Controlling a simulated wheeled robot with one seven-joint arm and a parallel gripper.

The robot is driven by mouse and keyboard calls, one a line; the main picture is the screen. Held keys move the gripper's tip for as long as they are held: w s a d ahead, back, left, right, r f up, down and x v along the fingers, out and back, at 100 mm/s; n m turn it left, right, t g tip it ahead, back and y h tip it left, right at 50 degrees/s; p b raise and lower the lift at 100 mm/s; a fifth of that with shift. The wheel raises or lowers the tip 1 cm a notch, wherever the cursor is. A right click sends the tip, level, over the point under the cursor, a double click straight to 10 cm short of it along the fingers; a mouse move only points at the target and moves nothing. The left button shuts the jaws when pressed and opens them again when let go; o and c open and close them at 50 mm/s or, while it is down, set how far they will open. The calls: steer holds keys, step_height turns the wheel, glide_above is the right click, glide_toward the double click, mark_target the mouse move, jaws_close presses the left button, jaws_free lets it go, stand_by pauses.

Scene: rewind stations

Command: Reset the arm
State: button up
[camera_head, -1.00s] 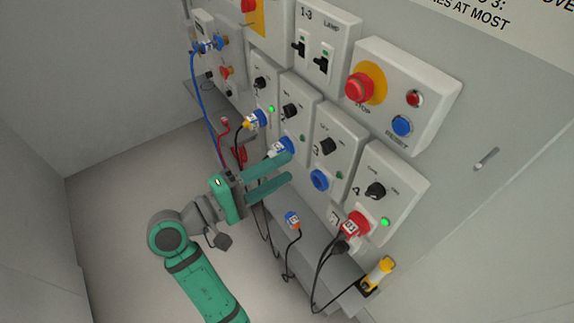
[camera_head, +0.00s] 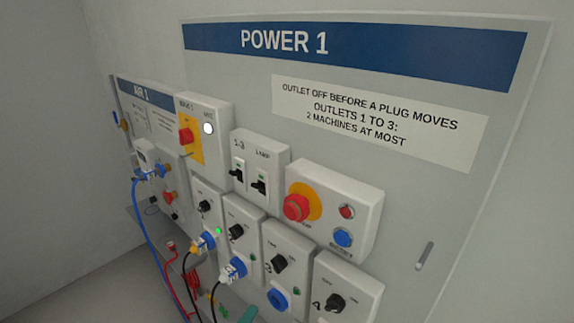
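Only a small teal piece of my gripper (camera_head: 247,315) shows at the bottom edge; the rest of it and my arm are out of view. It is below a blue and white plug (camera_head: 234,268) in the second outlet of the POWER 1 panel. Whether the fingers are apart cannot be seen, and I cannot tell if they touch anything.
A yellow and blue plug (camera_head: 203,243) sits in the first outlet, beside a green light. The third outlet's blue socket (camera_head: 277,299) looks empty. A red stop button (camera_head: 297,207) and blue reset button (camera_head: 343,237) stand above. Cables hang at lower left.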

steer(key=s+d+f+m+g+y, duration=0.1)
steer(key=s+d+f+y, duration=0.15)
steer(key=s+f, duration=0.4)
steer(key=s+d+f+m+y, duration=0.1)
steer(key=s+f+y, duration=0.35)
steer(key=f, duration=0.35)
steer(key=s+d+r+m, duration=0.2)
steer(key=s+m, duration=0.3)
steer(key=s, duration=0.4)
steer(key=s+d+r+m+t, duration=0.1)
steer(key=s+d+r+m, duration=0.2)
steer(key=s+m, duration=0.3)
steer(key=s, duration=0.3)
steer(key=shift+s+d, duration=0.2)
steer(key=shift+d, duration=0.2)
